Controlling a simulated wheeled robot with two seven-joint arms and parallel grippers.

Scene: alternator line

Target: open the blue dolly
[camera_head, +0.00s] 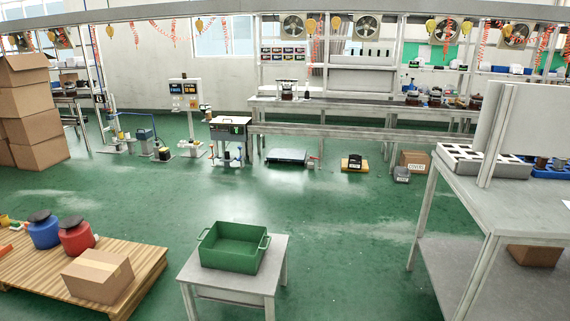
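A low, flat blue-grey platform (287,156), which may be the blue dolly, lies on the green floor at mid-distance, in front of the long workbench. No raised handle can be made out on it, and its small details are too small to tell. A small blue unit (144,134) with a thin frame stands on the floor further left. Neither of my grippers is in view.
A green bin (234,248) sits on a small grey table (258,293) in front. A pallet (134,254) with a carton and cans is at left, stacked cartons (31,115) behind it. A metal bench (492,188) stands at right. The middle floor is open.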

